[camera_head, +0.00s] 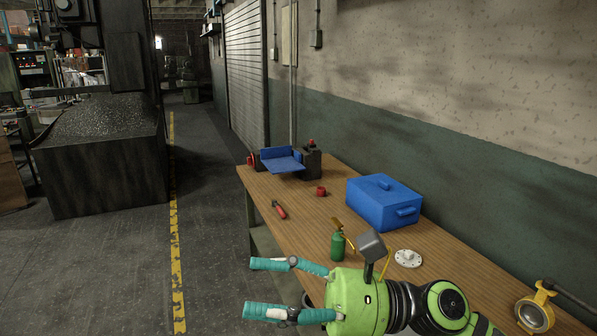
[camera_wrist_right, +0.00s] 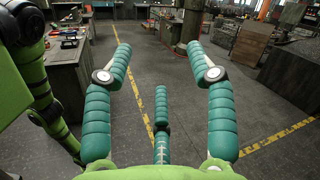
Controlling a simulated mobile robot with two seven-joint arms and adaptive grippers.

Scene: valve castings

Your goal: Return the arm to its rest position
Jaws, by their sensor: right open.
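My right gripper (camera_head: 250,287) is open and empty, with its teal fingers pointing left past the front edge of the wooden bench (camera_head: 300,222). In the right wrist view my right gripper (camera_wrist_right: 158,60) has its fingers spread, with only floor between them. The green and black right arm reaches in from the lower right, in front of the bench's near part. My left gripper is not in view.
On the bench are a blue lidded box (camera_head: 365,205), a blue-topped machine (camera_head: 280,163), a red part (camera_head: 321,191), a red-handled tool (camera_head: 280,210), a green bottle (camera_head: 338,246), a white flange (camera_head: 407,258) and a yellow-rimmed part (camera_head: 535,314). Open floor lies left.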

